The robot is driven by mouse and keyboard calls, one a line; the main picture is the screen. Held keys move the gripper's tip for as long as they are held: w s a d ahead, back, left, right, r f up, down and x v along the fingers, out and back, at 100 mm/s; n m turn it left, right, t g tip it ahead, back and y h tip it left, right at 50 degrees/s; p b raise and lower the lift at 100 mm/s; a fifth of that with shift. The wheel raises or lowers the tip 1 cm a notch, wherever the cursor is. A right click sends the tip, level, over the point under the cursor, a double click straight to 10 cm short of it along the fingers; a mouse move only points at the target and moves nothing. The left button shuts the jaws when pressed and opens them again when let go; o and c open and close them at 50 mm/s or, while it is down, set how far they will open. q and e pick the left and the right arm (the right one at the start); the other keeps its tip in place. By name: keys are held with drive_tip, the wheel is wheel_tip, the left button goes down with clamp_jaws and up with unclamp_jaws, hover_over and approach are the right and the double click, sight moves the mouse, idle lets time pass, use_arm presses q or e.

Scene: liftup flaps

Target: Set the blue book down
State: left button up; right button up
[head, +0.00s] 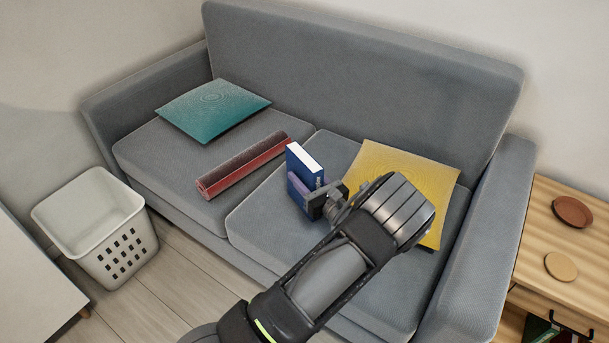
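The blue book (305,170) is upright over the right seat cushion of the grey sofa (265,218), with its white page edges facing up. My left gripper (317,198) is at the book's lower right part and appears closed around it. A lavender patch shows low on the book beside the fingers; I cannot tell what it is. The book's lower end is partly hidden by the gripper, and I cannot tell whether it touches the cushion. My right gripper is not in view.
A teal cushion (213,109) is at the far left, and a yellow cushion (428,165) is behind my arm. A white basket (97,222) and a wooden side table (545,240) flank the sofa.

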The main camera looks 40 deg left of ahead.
use_arm(q)
drive_tip(key=shift+o, duration=0.6)
drive_tip(key=shift+r, duration=0.25)
drive_tip(key=p+v, duration=0.2)
drive_tip(key=v, duration=1)
drive_tip(key=shift+f, duration=0.1)
